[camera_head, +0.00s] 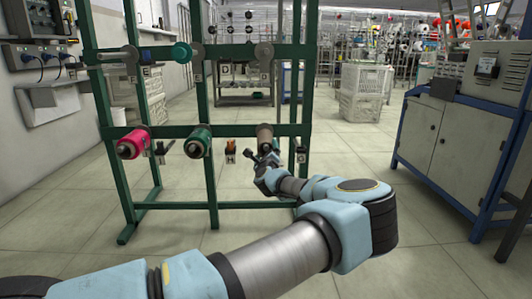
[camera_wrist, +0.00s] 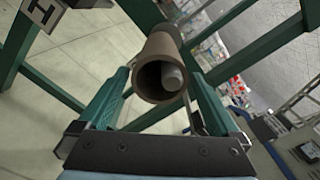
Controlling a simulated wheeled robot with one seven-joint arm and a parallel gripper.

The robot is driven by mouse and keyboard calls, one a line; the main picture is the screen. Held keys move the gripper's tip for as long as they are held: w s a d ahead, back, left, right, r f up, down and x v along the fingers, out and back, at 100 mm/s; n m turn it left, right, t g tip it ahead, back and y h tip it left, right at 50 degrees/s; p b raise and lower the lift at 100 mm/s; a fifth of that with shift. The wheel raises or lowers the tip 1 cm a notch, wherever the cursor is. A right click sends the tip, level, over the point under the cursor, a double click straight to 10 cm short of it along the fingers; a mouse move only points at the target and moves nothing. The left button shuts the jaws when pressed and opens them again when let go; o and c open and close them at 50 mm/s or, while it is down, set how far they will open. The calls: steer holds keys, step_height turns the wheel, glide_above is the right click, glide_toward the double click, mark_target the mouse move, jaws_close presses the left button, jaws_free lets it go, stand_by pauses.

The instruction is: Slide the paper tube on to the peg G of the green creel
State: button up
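A brown paper tube (camera_head: 264,134) is at the right of the green creel's (camera_head: 305,90) lower bar. In the wrist view, the tube (camera_wrist: 158,52) points its open mouth towards me. A grey peg end (camera_wrist: 173,77) shows inside it, off-centre, so the tube is around the peg. My gripper (camera_wrist: 160,82) has its two green fingers apart on either side of the tube's mouth, with narrow gaps visible. In the head view, my gripper (camera_head: 262,155) is just below and in front of the tube.
A pink bobbin (camera_head: 131,145) and a dark green bobbin (camera_head: 197,144) sit on the lower bar, left of the tube. White crates (camera_head: 365,92) and a grey cabinet (camera_head: 450,140) stand right. Floor between is clear.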

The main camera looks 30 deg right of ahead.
steer(key=shift+s, duration=0.1)
steer(key=p+v, duration=0.2)
steer(key=v, duration=0.8)
steer(key=shift+s+a, duration=0.2)
steer(key=shift+s, duration=0.05)
